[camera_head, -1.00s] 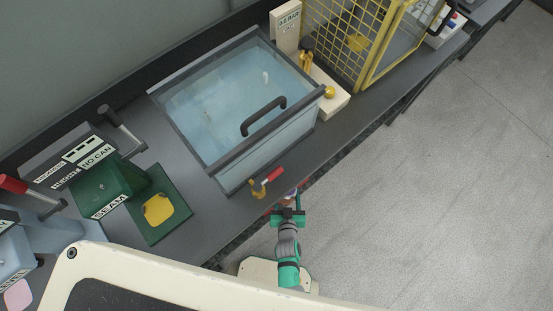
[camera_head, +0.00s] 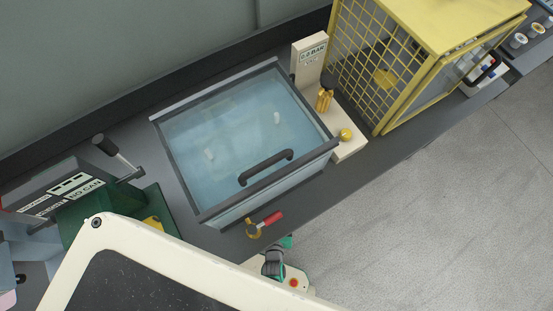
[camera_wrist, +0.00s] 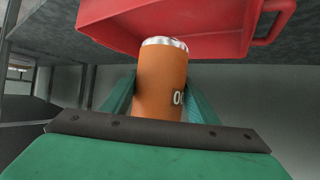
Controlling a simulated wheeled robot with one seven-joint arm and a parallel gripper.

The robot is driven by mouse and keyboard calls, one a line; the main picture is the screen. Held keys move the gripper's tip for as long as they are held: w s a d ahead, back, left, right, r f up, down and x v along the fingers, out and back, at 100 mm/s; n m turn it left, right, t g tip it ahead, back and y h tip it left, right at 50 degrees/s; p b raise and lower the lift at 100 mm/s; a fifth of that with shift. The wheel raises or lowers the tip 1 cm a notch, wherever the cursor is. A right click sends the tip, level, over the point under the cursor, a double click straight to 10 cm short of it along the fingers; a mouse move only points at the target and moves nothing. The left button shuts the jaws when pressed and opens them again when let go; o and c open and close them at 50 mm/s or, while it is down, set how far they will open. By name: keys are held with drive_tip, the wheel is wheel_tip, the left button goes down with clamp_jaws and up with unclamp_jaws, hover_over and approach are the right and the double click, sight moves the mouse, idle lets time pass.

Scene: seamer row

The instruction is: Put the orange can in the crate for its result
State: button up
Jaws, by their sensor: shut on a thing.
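The orange can (camera_wrist: 158,82) stands between the two green fingers of my gripper (camera_wrist: 160,97) in the wrist view, which are shut on it. A red crate (camera_wrist: 200,25) with a side handle is just beyond and above the can in that view. The can's top overlaps the crate's near wall in the picture; I cannot tell whether they touch. In the head view only part of my green and grey arm shows below the bench edge, and the can is hidden.
In the head view, a glass-lidded water tank (camera_head: 265,170) sits on the dark bench, with a red-handled valve (camera_head: 265,222) at its front. A yellow mesh cage (camera_head: 400,75) stands right of it and a green seam gauge (camera_head: 95,210) left. Grey floor lies clear at right.

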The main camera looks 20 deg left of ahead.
drive_tip(key=x, duration=0.3)
drive_tip(key=f+x, duration=0.1)
drive_tip(key=x, duration=0.2)
drive_tip(key=s+f+x, duration=0.1)
drive_tip(key=x, duration=0.2)
drive_tip(key=f, duration=0.2)
drive_tip(key=shift+w+a+f, duration=0.1)
drive_tip(key=shift+w+f, duration=0.2)
drive_tip(key=shift+s+f, duration=0.1)
drive_tip(key=shift+f, duration=0.4)
drive_tip(key=shift+s, duration=0.1)
drive_tip(key=o, duration=1.6)
drive_tip(key=shift+f, duration=0.1)
drive_tip(key=shift+o, duration=0.2)
drive_tip(key=v, duration=1.2)
